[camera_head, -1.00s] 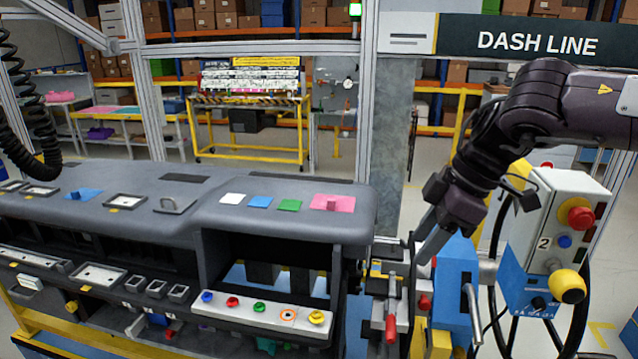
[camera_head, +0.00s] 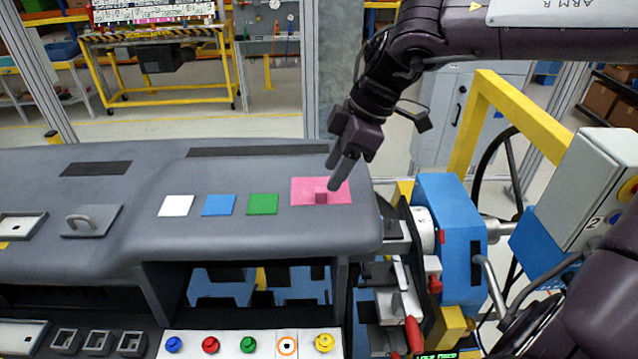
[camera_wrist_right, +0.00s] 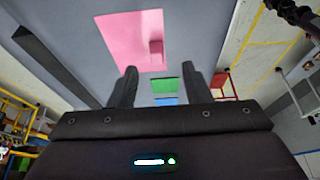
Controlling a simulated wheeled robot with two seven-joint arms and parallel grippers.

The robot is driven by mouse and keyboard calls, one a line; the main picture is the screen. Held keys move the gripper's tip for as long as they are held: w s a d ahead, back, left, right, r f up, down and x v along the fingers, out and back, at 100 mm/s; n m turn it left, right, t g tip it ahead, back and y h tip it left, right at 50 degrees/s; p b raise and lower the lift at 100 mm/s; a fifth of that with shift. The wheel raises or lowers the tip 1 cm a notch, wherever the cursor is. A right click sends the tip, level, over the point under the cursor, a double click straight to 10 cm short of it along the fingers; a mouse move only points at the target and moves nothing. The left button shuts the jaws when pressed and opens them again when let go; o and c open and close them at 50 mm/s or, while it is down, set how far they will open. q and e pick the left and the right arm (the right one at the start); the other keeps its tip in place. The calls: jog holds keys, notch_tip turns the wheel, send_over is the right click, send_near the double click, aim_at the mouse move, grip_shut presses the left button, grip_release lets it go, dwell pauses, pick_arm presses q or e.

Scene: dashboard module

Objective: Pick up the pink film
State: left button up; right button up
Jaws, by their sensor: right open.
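The pink film (camera_head: 303,187) lies flat on the grey dashboard top near its right end, with a small raised pink tab (camera_head: 321,196) on it. It also shows in the right wrist view (camera_wrist_right: 122,38), with its tab (camera_wrist_right: 156,47) just beyond the fingers. My right gripper (camera_head: 347,172) is over the film's right part, fingers pointing down; in the wrist view the open fingers (camera_wrist_right: 159,85) are empty and apart from the tab. I cannot tell the exact height above the film. My left gripper is not in view.
Green (camera_head: 262,204), blue (camera_head: 219,205) and white (camera_head: 176,206) squares lie left of the film on the dashboard (camera_head: 110,235). A grey handle (camera_head: 92,218) stands further left. A blue fixture (camera_head: 447,240) is beside the dashboard's right end.

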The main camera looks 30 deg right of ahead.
aim_at(321, 190)
jog(key=shift+p+x, duration=0.9)
jog(key=shift+x, duration=0.25)
jog(key=shift+w+a+f, duration=0.2)
jog(key=shift+w+f, duration=0.1)
jog(key=shift+f, duration=0.2)
jog(key=shift+w+a+f, duration=0.15)
jog(key=shift+w+f, duration=0.1)
jog(key=shift+f, duration=0.3)
jog(key=shift+s, duration=0.1)
jog(key=shift+c, duration=1.8)
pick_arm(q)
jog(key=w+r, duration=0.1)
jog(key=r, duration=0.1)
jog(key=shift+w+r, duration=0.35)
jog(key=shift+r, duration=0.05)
pick_arm(e)
grip_shut()
